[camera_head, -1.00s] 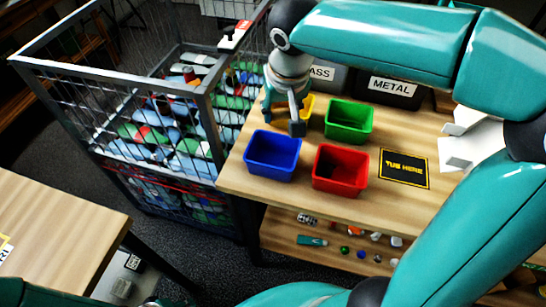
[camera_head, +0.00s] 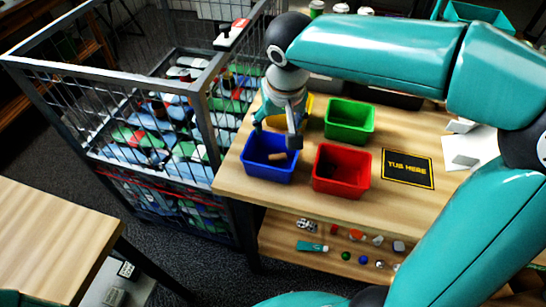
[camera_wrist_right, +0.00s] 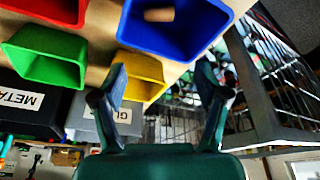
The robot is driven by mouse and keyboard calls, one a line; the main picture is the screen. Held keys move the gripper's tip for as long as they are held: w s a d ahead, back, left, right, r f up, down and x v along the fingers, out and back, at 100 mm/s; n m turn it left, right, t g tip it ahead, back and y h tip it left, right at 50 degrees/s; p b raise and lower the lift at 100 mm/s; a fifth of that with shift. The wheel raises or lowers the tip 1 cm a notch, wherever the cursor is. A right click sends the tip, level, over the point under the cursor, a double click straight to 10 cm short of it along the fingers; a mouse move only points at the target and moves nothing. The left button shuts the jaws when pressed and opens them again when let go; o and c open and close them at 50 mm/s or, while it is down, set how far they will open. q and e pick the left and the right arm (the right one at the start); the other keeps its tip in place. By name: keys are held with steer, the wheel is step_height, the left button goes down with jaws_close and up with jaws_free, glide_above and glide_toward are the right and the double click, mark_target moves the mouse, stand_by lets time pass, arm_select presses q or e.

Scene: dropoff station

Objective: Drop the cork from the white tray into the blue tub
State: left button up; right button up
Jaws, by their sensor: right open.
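The blue tub (camera_head: 269,176) stands at the left front of the wooden table. The cork (camera_head: 279,156), a small tan cylinder, shows inside the tub's opening; it also shows within the blue walls in the right wrist view (camera_wrist_right: 159,15). I cannot tell whether it rests on the bottom. My right gripper (camera_head: 275,131) is over the tub's back edge, with its fingers apart and empty in the right wrist view (camera_wrist_right: 163,80). The white tray (camera_head: 472,150) is at the right of the table, partly hidden by my right arm. My left gripper is out of view.
The red tub (camera_head: 341,185) stands right of the blue one, the green tub (camera_head: 349,119) behind it. The yellow tub (camera_head: 303,105) is partly hidden by my right gripper. A wire cage (camera_head: 207,110) stands left of the table. The "TUB HERE" mat (camera_head: 407,169) is bare.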

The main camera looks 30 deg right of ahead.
steer(key=v, duration=1.2)
steer(key=shift+f, duration=0.1)
stand_by(0.4)
